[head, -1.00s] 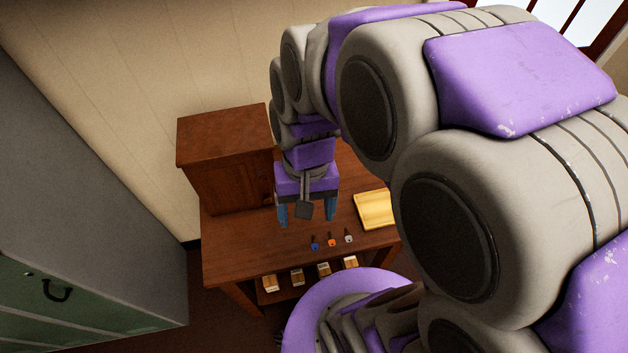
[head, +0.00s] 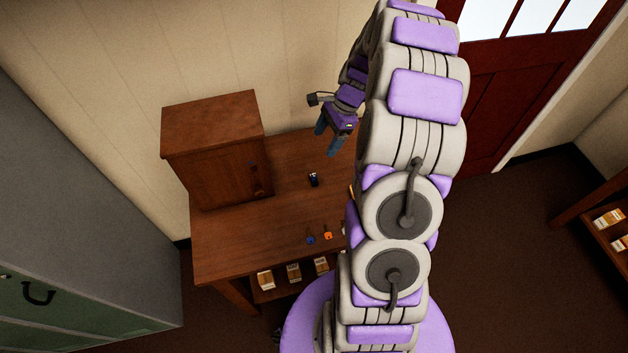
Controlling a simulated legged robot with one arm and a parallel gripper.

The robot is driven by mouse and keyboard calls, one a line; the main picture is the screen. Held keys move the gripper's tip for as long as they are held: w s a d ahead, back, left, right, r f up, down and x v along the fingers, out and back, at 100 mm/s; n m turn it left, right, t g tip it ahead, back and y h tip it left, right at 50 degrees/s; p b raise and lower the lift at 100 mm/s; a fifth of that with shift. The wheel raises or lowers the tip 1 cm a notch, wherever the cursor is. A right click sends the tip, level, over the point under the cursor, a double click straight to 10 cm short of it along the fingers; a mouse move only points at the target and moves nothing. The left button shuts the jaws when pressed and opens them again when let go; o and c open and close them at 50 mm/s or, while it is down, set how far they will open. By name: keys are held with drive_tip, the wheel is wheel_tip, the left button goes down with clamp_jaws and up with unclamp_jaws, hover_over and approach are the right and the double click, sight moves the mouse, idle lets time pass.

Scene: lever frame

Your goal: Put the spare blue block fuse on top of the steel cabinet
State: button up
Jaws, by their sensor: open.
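A small dark block with a blue part, which looks like the blue block fuse (head: 313,179), stands on the wooden table beside the brown wooden box. My gripper (head: 328,140) is open and empty, above the back of the table and a little beyond the block, clear of it. The large grey steel cabinet (head: 90,170), with a green front and dark handle, fills the left side and is cut off by the picture edge.
A wooden box (head: 215,150) stands on the table's (head: 240,240) back left. Small blue (head: 311,239) and orange (head: 328,233) keyed pieces lie near the front edge. Several cartons (head: 293,272) sit on the shelf below. My arm hides the table's right side.

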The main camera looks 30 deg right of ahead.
sight(315, 174)
drive_tip(key=shift+m, duration=0.8)
drive_tip(key=f+b, duration=0.1)
drive_tip(key=f, duration=0.3)
drive_tip(key=w+a+f+b, duration=0.1)
drive_tip(key=f, duration=0.4)
drive_tip(key=w+f+b, duration=0.1)
drive_tip(key=f, duration=0.4)
drive_tip(key=shift+a+f, duration=0.1)
drive_tip(key=shift+a, duration=0.1)
drive_tip(key=b+x, duration=0.2)
drive_tip(key=x, duration=0.3)
drive_tip(key=shift+s+d+f, duration=0.1)
drive_tip(key=shift+d+f, duration=0.05)
drive_tip(key=shift+d, duration=0.05)
drive_tip(key=c, duration=1.2)
